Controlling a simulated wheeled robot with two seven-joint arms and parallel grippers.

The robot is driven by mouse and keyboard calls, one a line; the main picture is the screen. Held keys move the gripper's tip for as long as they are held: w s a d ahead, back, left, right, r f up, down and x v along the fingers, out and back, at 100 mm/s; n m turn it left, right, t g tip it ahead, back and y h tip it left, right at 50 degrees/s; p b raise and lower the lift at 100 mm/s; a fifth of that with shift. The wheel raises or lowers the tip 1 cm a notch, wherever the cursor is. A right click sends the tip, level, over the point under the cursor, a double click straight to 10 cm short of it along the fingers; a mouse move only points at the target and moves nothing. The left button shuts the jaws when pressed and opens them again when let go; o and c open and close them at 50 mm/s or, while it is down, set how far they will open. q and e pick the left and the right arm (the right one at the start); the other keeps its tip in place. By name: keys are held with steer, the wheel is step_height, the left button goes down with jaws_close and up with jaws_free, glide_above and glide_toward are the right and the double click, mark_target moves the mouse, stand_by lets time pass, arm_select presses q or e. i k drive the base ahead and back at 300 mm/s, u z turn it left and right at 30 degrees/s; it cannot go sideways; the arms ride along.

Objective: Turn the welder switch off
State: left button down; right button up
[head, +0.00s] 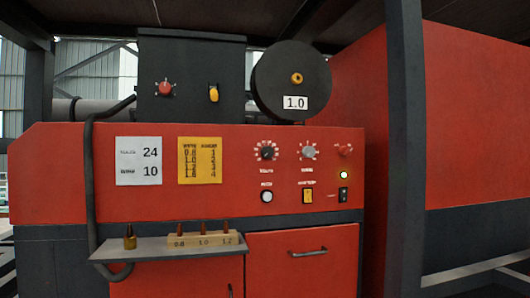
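The red welder (75,180) fills the middle of the head view, with its controls on the upper right of its front. A small black rocker switch (343,195) sits at the right end of the lower control row. The lamp (343,175) just above it is lit yellow-green. A yellow switch (307,196) and a round white button (267,197) sit to its left. The labels are too small to read surely, and I cannot tell the rocker's position. Neither of my grippers is in view.
Knobs (266,152) sit above the switches. A grey shelf (150,249) juts out at lower left, carrying a wooden block (203,239) with several tips. A black hose (90,190) hangs at left. A dark post (404,150) stands right of the panel.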

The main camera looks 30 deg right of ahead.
mark_target(343, 151)
steer(key=u, duration=0.5)
steer(key=i, duration=0.55)
steer(key=z, duration=1.15)
steer(key=i, duration=1.2)
steer(key=z, duration=1.05)
